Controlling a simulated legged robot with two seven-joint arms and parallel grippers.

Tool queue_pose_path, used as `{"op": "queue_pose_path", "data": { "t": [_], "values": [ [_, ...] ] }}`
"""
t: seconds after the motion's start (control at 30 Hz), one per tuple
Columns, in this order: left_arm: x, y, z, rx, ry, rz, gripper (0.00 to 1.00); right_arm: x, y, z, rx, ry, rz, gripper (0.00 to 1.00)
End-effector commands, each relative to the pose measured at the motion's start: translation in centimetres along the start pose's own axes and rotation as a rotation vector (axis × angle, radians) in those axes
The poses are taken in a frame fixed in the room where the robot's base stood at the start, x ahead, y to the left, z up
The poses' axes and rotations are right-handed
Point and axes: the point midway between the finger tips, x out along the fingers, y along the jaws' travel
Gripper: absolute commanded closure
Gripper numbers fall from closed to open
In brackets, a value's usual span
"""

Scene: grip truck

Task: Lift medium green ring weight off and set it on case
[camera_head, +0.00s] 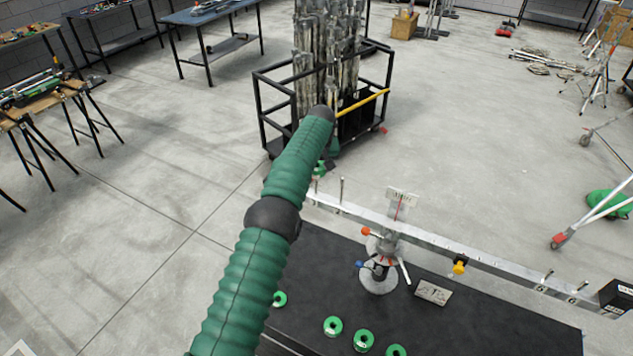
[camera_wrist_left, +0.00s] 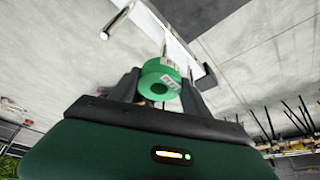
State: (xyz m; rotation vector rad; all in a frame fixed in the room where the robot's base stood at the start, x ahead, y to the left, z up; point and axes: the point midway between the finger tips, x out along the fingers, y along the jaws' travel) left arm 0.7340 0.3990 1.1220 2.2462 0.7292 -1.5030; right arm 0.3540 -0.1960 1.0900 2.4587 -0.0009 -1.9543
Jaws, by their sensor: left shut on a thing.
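My left gripper (camera_head: 326,168) is mostly hidden behind my green left arm, by the left end of a metal beam (camera_head: 440,243). In the left wrist view its two dark fingers (camera_wrist_left: 160,88) are shut on a green ring weight (camera_wrist_left: 161,74) with a pale label. A bit of that green ring (camera_head: 319,170) shows beside my arm in the head view. Upright pegs stand on the beam near it; I cannot tell whether the ring still touches one. The black case top (camera_head: 325,265) lies below the beam. My right gripper is not in view.
Several green rings (camera_head: 364,340) lie along the case's front. A balance stand (camera_head: 380,270) with a round base carries the beam, with a small plate (camera_head: 433,292) beside it. A yellow piece (camera_head: 459,266) hangs on the beam. A black cart (camera_head: 270,105) stands behind.

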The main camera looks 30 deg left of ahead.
Motion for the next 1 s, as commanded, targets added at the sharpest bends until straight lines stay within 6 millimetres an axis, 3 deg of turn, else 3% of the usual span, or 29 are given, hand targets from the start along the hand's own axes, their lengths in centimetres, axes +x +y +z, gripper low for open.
{"op": "queue_pose_path", "data": {
  "t": [0.13, 0.27, 1.0],
  "values": [
    [-4.2, 0.0, -1.9, 0.0, 0.003, 0.001, 1.0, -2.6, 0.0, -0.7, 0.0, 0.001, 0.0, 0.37],
    [-6.5, 0.0, -2.8, 0.0, 0.003, 0.001, 1.0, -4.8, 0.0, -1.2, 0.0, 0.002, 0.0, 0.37],
    [-11.2, 0.0, -4.8, 0.0, 0.003, 0.001, 1.0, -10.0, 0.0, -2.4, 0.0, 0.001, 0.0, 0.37]
  ]
}}
